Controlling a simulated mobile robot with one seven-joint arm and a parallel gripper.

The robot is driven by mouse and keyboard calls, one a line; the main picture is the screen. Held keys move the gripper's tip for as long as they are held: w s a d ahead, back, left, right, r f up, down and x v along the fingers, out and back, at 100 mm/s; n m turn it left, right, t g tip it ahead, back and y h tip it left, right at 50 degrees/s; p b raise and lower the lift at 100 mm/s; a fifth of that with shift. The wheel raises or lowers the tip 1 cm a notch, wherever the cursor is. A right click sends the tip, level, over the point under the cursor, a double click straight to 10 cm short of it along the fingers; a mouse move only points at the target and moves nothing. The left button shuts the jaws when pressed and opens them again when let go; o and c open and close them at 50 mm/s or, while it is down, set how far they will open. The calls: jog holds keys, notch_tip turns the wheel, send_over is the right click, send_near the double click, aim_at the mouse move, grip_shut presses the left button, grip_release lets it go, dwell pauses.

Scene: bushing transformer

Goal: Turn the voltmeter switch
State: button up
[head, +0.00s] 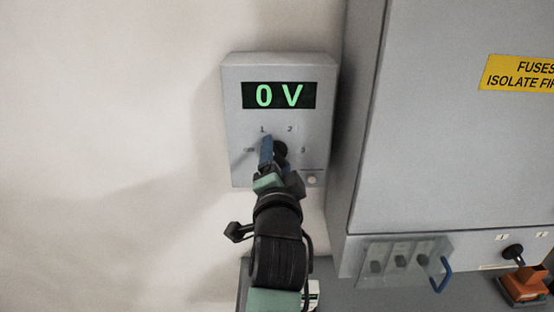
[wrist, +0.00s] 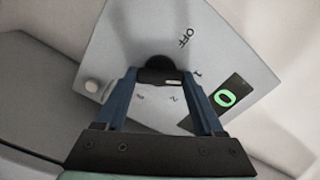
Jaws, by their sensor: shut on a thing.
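The voltmeter (head: 236,110) is a grey box on the wall, and its green display (head: 279,95) reads 0 V. Its black round switch knob (head: 281,149) sits below, among the labels OFF, 1, 2 and 3. My gripper (head: 272,146) is at the knob, with a blue finger covering part of it. In the wrist view the two blue fingers of my gripper (wrist: 160,77) are on either side of the knob (wrist: 158,62), shut on it. A small pale mark shows on the knob. I cannot tell exactly which position it is set to.
A large grey cabinet (head: 440,140) with a yellow fuse warning label (head: 522,74) stands close to the right of the voltmeter. Below it are a clear fuse cover (head: 398,262), a blue hook-shaped shackle (head: 441,274) and an orange device (head: 524,284). The wall to the left is bare.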

dwell(0.3)
jog(key=o, duration=1.4)
jog(key=shift+s, duration=0.1)
jog(key=s+b, duration=0.4)
jog(key=s, duration=0.8)
jog(key=shift+s, duration=0.4)
